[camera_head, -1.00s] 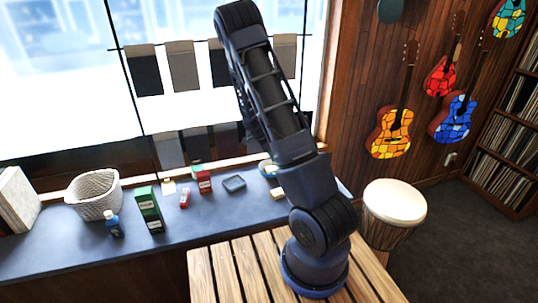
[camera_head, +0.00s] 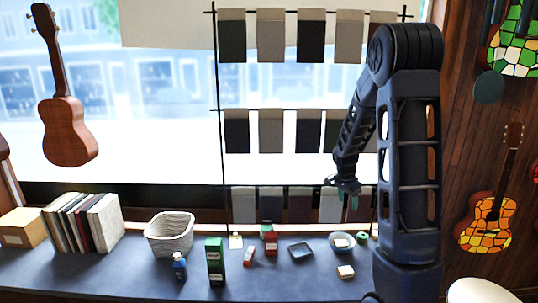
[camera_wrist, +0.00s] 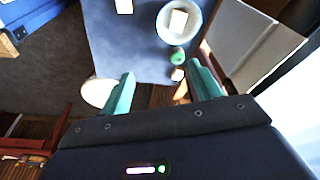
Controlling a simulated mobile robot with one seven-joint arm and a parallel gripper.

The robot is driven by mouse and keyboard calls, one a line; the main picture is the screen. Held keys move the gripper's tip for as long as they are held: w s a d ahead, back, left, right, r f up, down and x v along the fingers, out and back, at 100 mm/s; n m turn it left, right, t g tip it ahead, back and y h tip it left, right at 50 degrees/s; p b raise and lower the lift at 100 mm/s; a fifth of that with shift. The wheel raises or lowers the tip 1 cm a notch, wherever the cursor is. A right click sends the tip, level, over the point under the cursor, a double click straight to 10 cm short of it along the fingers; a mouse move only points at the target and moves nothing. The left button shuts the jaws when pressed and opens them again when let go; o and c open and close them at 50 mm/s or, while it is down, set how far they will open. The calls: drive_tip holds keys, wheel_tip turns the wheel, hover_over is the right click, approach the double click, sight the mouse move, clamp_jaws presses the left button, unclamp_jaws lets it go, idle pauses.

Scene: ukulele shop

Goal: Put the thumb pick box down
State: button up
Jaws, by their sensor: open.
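My gripper (camera_head: 347,196) is open, with teal fingers and nothing between them. It hangs above the right part of the dark blue counter; its fingers also show in the wrist view (camera_wrist: 165,85). A small cream box (camera_wrist: 178,21) lies in a pale round bowl (camera_wrist: 164,33); the bowl also shows in the head view (camera_head: 333,248). Another cream box (camera_head: 345,271) lies on the counter in front of the bowl and also shows in the wrist view (camera_wrist: 124,6). No label is readable on either, so I cannot tell which is the thumb pick box.
A green round item (camera_head: 362,237) sits beside the bowl. A dark square tray (camera_head: 301,250) lies to its left. A red item (camera_head: 270,242), a tall green box (camera_head: 215,262), a blue bottle (camera_head: 179,266) and a white basket (camera_head: 169,236) stand farther left. Bare counter lies between them.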

drive_tip(key=s+a+r+n+t+y, duration=0.2)
drive_tip(key=s+r+n, duration=0.4)
drive_tip(key=s+r, duration=0.75)
drive_tip(key=s+a+r+n, duration=0.1)
drive_tip(key=s+r+n, duration=0.2)
drive_tip(key=s, duration=0.5)
drive_tip(key=s+a+r+n+t, duration=0.1)
drive_tip(key=s+r+n, duration=0.2)
drive_tip(key=s, duration=0.5)
drive_tip(key=shift+a+n+t, duration=0.2)
drive_tip(key=shift+n+t, duration=0.1)
drive_tip(key=shift+n, duration=0.2)
